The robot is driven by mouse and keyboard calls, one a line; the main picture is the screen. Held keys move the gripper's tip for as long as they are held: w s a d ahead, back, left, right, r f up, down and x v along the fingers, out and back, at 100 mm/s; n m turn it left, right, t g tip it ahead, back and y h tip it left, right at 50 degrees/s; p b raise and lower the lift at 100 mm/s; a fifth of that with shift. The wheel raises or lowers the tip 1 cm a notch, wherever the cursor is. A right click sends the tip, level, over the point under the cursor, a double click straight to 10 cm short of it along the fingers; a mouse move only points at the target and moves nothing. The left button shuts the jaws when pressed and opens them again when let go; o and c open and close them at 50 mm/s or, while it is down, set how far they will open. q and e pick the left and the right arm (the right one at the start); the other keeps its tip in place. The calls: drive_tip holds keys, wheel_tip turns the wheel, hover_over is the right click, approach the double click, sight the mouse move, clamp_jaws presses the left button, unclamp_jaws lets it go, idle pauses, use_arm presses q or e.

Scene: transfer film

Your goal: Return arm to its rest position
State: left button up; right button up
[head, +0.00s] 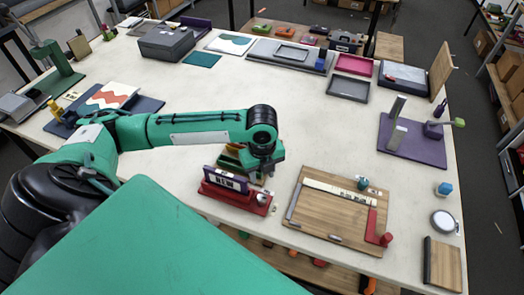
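My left arm reaches in from the left, and its gripper (262,170) points down just behind a red holder (235,198). The holder carries a dark purple block labelled "NEW" (226,180). The gripper's fingertips are small and partly hidden, so I cannot tell whether they are apart or holding something. A wooden board (310,218) lies to the right, with a pale strip (340,194) across it and a red L-shaped piece (376,229) at its right side. My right gripper is not in view.
A purple base (412,146) with a grey upright stands at right. Grey and pink trays (353,65) lie at the back. A green stand (58,62) is at far left. A round white dial (444,221) and a small blue-topped item (444,188) sit near the right edge. The table's middle is clear.

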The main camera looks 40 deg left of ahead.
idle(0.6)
use_arm(q)
drive_tip(key=s+d+f+n+t+h, duration=0.3)
drive_tip(key=s+d+f+n+t, duration=0.1)
drive_tip(key=s+d+n, duration=0.75)
drive_tip(key=s+a+f+n+y, duration=0.25)
drive_tip(key=s+a+n, duration=0.4)
drive_tip(key=n, duration=0.45)
wheel_tip(320, 180, down, 36)
drive_tip(key=g+b, duration=0.2)
drive_tip(key=b, duration=0.2)
drive_tip(key=s+a+f+g+b, duration=0.1)
drive_tip(key=s+a+f+b, duration=0.2)
drive_tip(key=s+f, duration=1.5)
wheel_tip(320, 180, down, 4)
drive_tip(key=shift+s+a+r+b, duration=0.1)
drive_tip(key=shift+s+a+b, duration=0.1)
drive_tip(key=shift+s+b, duration=0.25)
